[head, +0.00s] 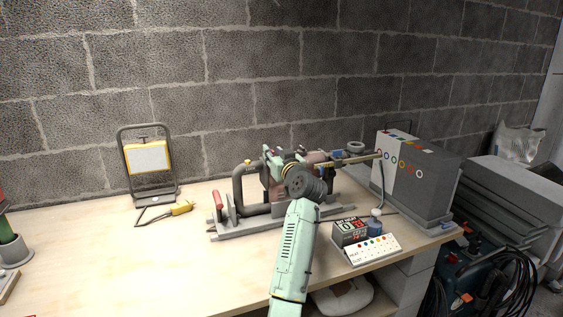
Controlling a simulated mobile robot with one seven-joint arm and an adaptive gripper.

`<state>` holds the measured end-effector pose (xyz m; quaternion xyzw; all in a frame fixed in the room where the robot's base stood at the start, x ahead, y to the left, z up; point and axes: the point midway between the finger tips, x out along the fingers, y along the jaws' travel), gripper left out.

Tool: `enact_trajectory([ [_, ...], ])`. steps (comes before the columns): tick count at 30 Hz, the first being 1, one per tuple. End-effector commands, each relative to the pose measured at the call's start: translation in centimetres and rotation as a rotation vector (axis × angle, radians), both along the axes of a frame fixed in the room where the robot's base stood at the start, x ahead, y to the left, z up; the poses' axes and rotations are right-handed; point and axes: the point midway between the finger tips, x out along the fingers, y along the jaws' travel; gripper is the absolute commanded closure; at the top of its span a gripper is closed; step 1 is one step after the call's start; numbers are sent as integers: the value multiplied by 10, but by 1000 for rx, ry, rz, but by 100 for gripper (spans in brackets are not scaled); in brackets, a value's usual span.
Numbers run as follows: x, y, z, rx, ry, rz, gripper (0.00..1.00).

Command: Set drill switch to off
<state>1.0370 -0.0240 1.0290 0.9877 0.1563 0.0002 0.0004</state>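The drill (318,160), a dark reddish machine with a long bit pointing right, lies on a grey stand (245,227) on the workbench. A small dark box (349,230) with a white "0" panel and a red panel stands at the bench's front right. It may be the drill switch; its setting is too small to read. My mint-green arm reaches up from the bottom and ends over the drill, left of and behind that box. My gripper is at the arm's far end, mostly hidden by my wrist and mixed with the drill; its fingers cannot be made out.
A large grey case (425,185) stands behind right. A work lamp (148,160) is back left. The bench's left middle (130,265) is clear.

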Motion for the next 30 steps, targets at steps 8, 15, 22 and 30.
enact_trajectory([
  [8,-57,-19,-1,-2,-1,-3,73],
  [15,-90,-30,0,1,0,-1,73],
  [22,-97,-32,0,1,1,0,73],
  [30,-97,-25,2,-2,-8,4,73],
])
